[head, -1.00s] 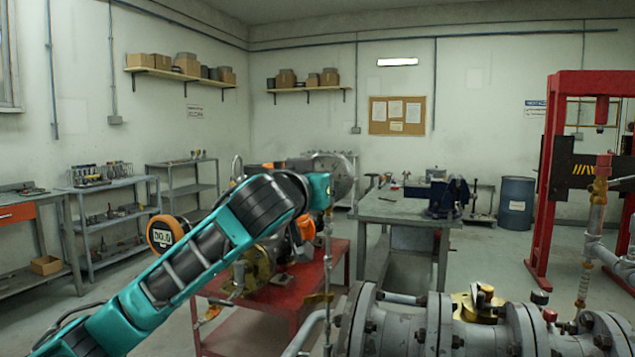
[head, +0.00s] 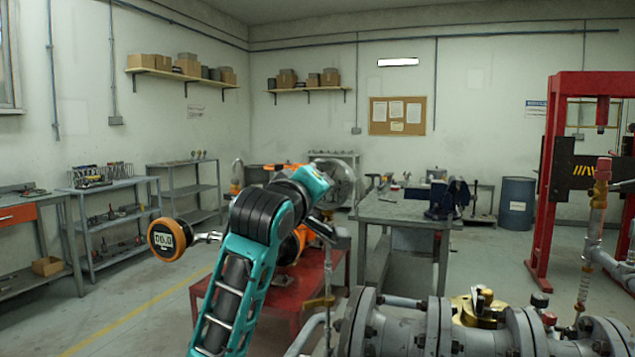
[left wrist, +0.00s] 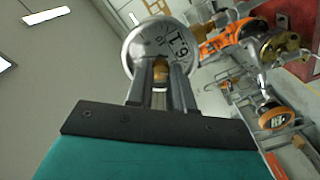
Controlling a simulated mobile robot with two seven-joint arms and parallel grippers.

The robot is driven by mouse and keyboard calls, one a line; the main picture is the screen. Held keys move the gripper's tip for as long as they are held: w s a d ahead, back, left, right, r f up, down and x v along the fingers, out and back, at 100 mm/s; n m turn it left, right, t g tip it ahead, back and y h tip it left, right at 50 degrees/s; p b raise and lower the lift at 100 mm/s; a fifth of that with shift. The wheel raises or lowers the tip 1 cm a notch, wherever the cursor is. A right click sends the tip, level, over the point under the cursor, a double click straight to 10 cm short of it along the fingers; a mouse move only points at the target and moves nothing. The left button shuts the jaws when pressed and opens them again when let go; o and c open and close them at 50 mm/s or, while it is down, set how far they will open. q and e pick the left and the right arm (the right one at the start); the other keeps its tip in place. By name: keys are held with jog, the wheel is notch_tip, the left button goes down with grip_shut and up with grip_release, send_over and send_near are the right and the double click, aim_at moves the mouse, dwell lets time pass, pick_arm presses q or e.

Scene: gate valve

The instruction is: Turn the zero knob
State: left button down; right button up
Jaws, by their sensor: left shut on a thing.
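In the left wrist view my left gripper (left wrist: 160,82) is shut on a small brass-coloured knob (left wrist: 160,72) at the lower edge of a round dial gauge (left wrist: 153,45). In the head view a round grey gauge body (head: 342,180) shows beside my teal wrist. My left arm hides the fingers and the knob there. My right gripper is in neither view.
An orange digital gauge (head: 170,239) stands left of my arm. The red cart (head: 270,296) is behind the arm. Flanged grey pipework (head: 400,325) lies at the front right. A workbench with a blue vise (head: 446,198) and a red press frame (head: 548,190) stand further back.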

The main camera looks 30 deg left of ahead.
pick_arm(q)
jog(key=shift+n+p, duration=0.55)
jog(key=shift+n, duration=0.45)
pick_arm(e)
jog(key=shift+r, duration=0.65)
pick_arm(q)
jog(key=shift+f, duration=0.1)
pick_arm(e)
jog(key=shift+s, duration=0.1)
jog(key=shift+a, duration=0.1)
pick_arm(q)
jog(key=c, duration=1)
grip_release()
jog(key=shift+s, duration=0.1)
jog(key=b+v, duration=0.3)
jog(key=v, duration=0.9)
jog(key=shift+s+b, duration=0.3)
jog(key=shift+s, duration=0.1)
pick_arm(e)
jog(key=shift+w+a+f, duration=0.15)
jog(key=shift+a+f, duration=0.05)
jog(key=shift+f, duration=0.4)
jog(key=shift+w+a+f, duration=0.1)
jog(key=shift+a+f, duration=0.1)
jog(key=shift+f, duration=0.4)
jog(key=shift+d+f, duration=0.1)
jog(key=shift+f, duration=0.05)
